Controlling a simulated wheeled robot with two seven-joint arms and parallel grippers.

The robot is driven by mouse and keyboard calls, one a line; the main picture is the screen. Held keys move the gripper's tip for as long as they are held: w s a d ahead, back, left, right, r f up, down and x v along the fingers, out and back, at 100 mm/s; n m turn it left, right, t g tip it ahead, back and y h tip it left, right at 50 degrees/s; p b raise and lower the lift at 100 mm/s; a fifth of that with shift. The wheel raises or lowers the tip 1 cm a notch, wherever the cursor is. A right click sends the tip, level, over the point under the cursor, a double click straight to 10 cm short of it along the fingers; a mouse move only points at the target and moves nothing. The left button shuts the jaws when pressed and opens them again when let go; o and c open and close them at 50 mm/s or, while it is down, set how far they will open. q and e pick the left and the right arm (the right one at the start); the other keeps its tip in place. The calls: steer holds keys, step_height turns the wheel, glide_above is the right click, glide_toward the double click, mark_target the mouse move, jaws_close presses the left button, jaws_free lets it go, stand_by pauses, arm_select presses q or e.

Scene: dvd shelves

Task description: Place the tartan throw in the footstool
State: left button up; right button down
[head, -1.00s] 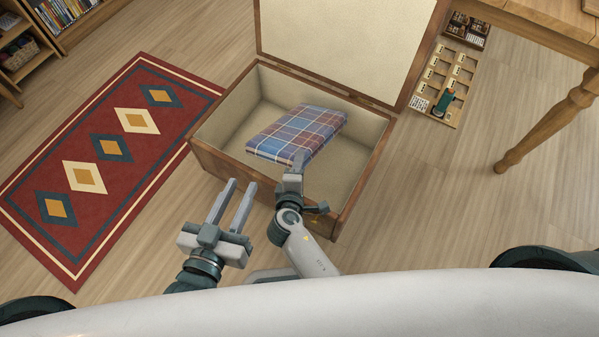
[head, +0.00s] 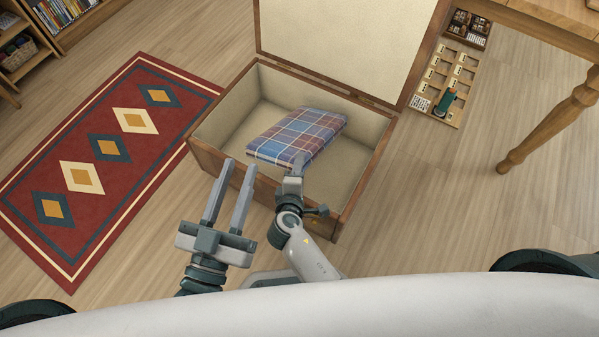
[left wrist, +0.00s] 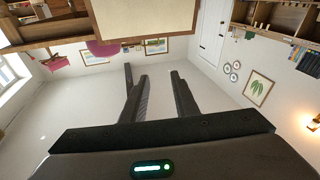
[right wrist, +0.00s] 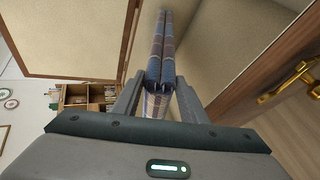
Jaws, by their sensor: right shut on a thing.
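The tartan throw (head: 298,136), folded flat in blue, red and white checks, is inside the open footstool (head: 353,186), within its cream-lined walls. My right gripper (head: 296,166) reaches over the footstool's front edge and is shut on the near edge of the throw. The right wrist view shows the folded layers of the throw (right wrist: 160,60) between the fingers. Whether the throw touches the footstool floor is hard to tell. My left gripper (head: 231,182) is open and empty, just outside the footstool's front left side. The left wrist view shows its fingers (left wrist: 155,85) apart with nothing between.
The footstool's lid (head: 345,40) stands open at the back. A red rug (head: 100,165) with diamonds lies to the left. A table leg (head: 550,125) and a compartment tray (head: 445,85) are on the right. Bare floor lies at the right.

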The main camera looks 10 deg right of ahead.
arm_select(q)
steer(key=shift+s+d+r+t+h+b, duration=0.1)
steer(key=shift+s+r+t+h+b, duration=0.1)
steer(key=shift+s+r+t, duration=0.5)
steer(key=shift+s+a+r+t+h+b, duration=0.1)
steer(key=shift+s+r+t+h+b, duration=0.25)
steer(key=shift+r, duration=0.7)
steer(key=shift+s+d+r+t+h+b, duration=0.1)
steer(key=shift+s+r+t, duration=0.2)
steer(key=shift+r+t, duration=0.5)
arm_select(e)
steer(key=shift+f, duration=0.7)
arm_select(q)
steer(key=shift+s+r, duration=0.1)
steer(key=shift+r, duration=0.3)
arm_select(e)
steer(key=shift+f, duration=0.3)
arm_select(q)
steer(key=shift+a+r+t+b, duration=0.25)
steer(key=shift+r+t+b, duration=0.05)
steer(key=shift+t, duration=0.15)
arm_select(e)
steer(key=shift+f, duration=0.15)
